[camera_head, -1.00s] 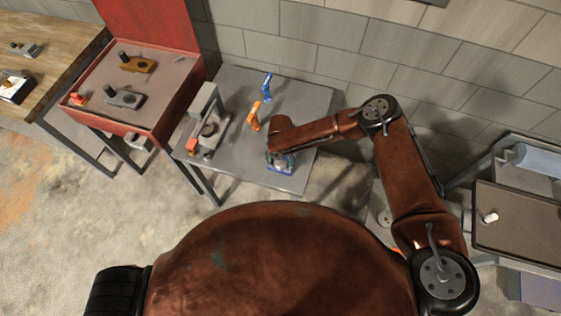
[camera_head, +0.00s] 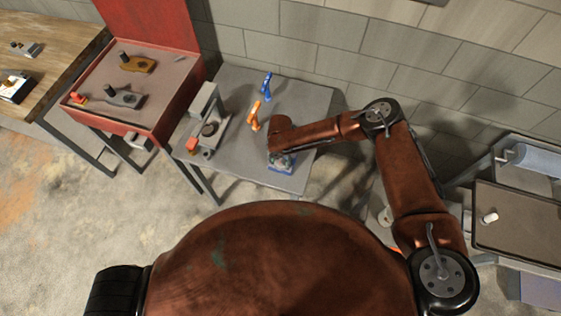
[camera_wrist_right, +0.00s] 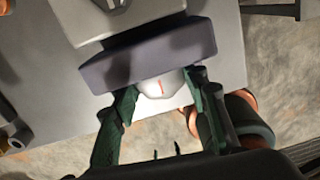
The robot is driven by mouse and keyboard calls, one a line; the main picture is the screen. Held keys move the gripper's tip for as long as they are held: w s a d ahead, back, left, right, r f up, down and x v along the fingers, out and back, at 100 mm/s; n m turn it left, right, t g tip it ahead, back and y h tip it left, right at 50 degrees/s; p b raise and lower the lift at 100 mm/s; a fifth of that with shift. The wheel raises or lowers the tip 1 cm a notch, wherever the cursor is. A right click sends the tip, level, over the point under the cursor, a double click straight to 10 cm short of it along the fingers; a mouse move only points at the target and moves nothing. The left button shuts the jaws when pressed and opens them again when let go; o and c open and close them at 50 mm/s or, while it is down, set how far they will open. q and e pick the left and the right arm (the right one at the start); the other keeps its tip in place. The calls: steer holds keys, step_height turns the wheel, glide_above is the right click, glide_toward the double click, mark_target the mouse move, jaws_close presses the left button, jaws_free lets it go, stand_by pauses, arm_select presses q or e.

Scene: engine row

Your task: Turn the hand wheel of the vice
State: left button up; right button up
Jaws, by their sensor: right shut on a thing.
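The vice (camera_head: 290,168) is at the front right of the grey table, mostly hidden under my right wrist in the head view. In the right wrist view the vice (camera_wrist_right: 150,52) shows as a pale grey body with a dark jaw block. Its pale hand wheel (camera_wrist_right: 162,83) with a red mark sits in front of that block. The green fingers of my right gripper (camera_wrist_right: 158,98) are on either side of the hand wheel and shut on it. In the head view the right gripper (camera_head: 280,158) is largely covered by its own wrist. My left gripper is not in view.
The grey table (camera_head: 235,82) also bears a grey press-like tool (camera_head: 207,125), an orange clamp (camera_head: 255,116) and a blue clamp (camera_head: 266,85). A red tray (camera_head: 160,105) stands to the left. A block wall (camera_head: 330,50) rises behind the table.

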mark_target(280, 162)
steer(key=shift+m, duration=0.3)
steer(key=o, duration=1.2)
steer(key=shift+c, duration=0.2)
steer(key=shift+r, duration=0.15)
step_height(280, 162, up, 12)
